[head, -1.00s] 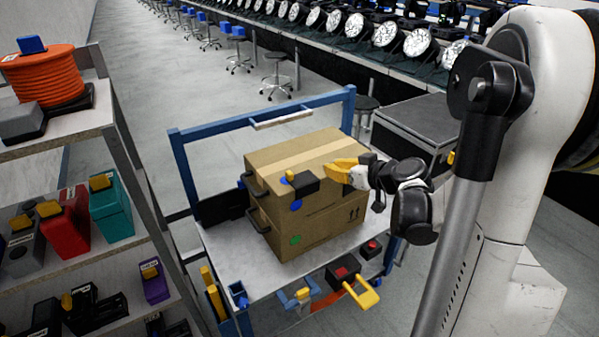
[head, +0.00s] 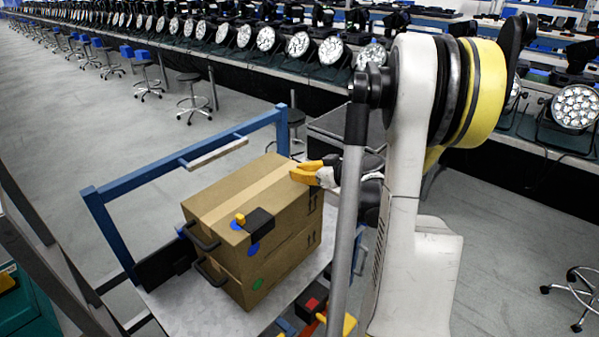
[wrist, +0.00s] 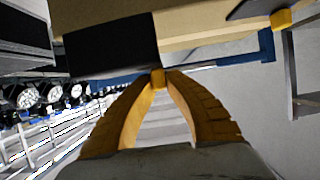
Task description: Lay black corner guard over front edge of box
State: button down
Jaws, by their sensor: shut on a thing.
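A cardboard box (head: 230,208) sits on the cart's pale top in the head view. A black corner guard with a yellow knob (head: 258,223) lies on its near top edge. My gripper (head: 296,173) is at the far right of the box's top. In the wrist view, my yellow fingers (wrist: 158,82) come together on a small yellow knob beside a black guard-like piece (wrist: 108,46) close to the tan box (wrist: 190,22). This held piece is not clear in the head view. Another black piece with a yellow knob (wrist: 281,18) shows at the upper right.
A blue cart rail (head: 190,155) rises behind the box. Black handles (head: 203,240) stick out from the box's left side. A red and black item (head: 313,302) is at the cart's near edge. Stools (head: 195,95) and a long row of lamps (head: 265,38) stand beyond.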

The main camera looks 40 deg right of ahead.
aim_at(290, 190)
jog(key=shift+w+a+f+b, duration=0.15)
jog(key=shift+w+f+b, duration=0.75)
jog(key=shift+w+f, duration=0.6)
jog(key=shift+w+f+b, duration=0.25)
jog(key=shift+f+b, duration=0.5)
jog(key=shift+f, duration=0.45)
jog(key=shift+w+f, duration=0.15)
jog(key=c, duration=1.4)
grip_release()
jog(key=shift+c, duration=0.2)
